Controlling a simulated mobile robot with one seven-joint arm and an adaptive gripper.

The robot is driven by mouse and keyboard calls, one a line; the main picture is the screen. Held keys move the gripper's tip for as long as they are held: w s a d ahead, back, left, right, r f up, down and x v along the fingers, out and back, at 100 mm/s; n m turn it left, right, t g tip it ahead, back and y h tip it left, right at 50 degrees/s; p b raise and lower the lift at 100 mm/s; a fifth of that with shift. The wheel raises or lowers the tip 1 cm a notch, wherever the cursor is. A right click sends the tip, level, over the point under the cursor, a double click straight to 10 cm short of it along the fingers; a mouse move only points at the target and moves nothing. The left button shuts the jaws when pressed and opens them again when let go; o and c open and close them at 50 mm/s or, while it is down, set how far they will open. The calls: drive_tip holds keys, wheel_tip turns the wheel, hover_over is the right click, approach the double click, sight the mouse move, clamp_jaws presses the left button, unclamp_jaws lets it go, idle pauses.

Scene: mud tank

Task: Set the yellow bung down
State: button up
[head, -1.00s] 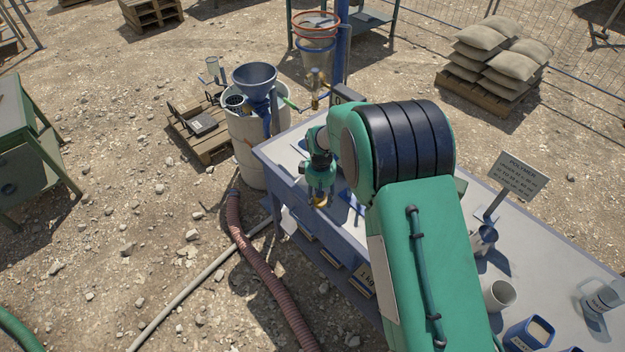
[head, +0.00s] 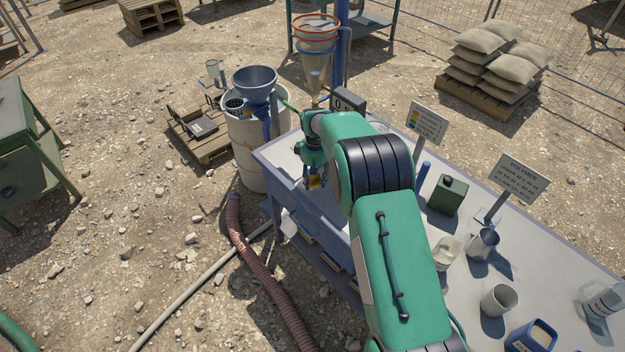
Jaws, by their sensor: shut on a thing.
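My gripper (head: 315,176) points down over the left end of the grey-blue bench (head: 408,305). It is shut on the small yellow bung (head: 317,184), of which only a little shows between and below the fingers. I cannot tell whether the bung touches the bench top or hangs just above it. My green arm hides part of the bench behind and to the right of the gripper.
A white barrel (head: 246,150) with a blue funnel (head: 255,80) stands left of the bench. Right of my arm are a green can (head: 448,195), a metal jug (head: 482,244), a white cup (head: 499,300), a blue container (head: 530,337) and signs (head: 520,178).

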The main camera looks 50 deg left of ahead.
sight(313, 179)
drive_tip(key=shift+w+a+f, duration=0.1)
drive_tip(key=shift+w+a, duration=0.4)
drive_tip(key=shift+a, duration=0.35)
drive_tip(key=shift+w+a+f, duration=0.1)
drive_tip(key=shift+w+a, duration=0.4)
drive_tip(key=shift+a, duration=0.3)
drive_tip(key=shift+f, duration=0.1)
drive_tip(key=shift+f, duration=1.65)
drive_tip(key=shift+b, duration=0.3)
drive_tip(key=shift+f, duration=0.2)
drive_tip(key=o, duration=1)
drive_tip(key=shift+o, duration=0.2)
drive_tip(key=shift+r, duration=0.15)
